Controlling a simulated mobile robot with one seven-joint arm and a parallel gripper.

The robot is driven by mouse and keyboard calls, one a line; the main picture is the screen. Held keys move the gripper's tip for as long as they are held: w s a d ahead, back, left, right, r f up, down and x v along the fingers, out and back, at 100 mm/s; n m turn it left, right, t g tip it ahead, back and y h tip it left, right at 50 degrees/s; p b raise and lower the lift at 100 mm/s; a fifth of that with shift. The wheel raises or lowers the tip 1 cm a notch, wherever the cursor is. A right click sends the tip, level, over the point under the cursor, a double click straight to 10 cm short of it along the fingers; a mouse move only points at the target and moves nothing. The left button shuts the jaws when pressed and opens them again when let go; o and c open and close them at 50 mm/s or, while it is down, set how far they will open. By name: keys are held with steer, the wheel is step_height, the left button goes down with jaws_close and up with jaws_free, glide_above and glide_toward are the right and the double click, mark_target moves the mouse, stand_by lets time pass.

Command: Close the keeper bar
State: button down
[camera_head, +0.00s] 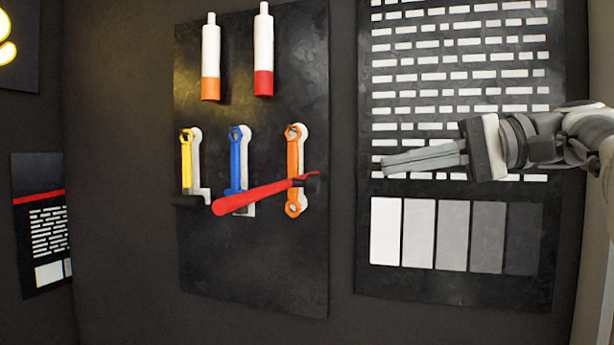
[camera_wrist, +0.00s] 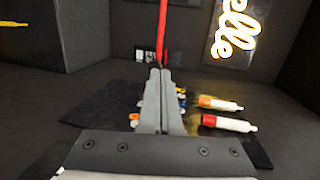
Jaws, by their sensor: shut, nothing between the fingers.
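The keeper bar looks to be the red bar (camera_head: 255,195) at the wall board (camera_head: 250,265). Its right end meets a dark bracket (camera_head: 313,184) by the orange wrench (camera_head: 293,155). Its thick left end looks swung out from the board, in front of the blue wrench (camera_head: 236,160). A dark catch (camera_head: 190,199) sits below the yellow wrench (camera_head: 186,165). My gripper (camera_head: 385,166) is shut and empty, right of the bar with a gap in the head view. In the wrist view the red bar (camera_wrist: 162,35) shows beyond my shut fingertips (camera_wrist: 157,68), which hide its lower part.
Two white bottles, one orange-based (camera_head: 210,60) and one red-based (camera_head: 263,55), hang above the wrenches. A dark panel with white bars and grey swatches (camera_head: 454,235) is on the wall behind my gripper. A lit sign (camera_wrist: 236,30) shows in the wrist view.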

mark_target(288, 185)
steer(key=p+x, duration=0.1)
steer(key=x, duration=1.2)
steer(key=shift+f, duration=0.1)
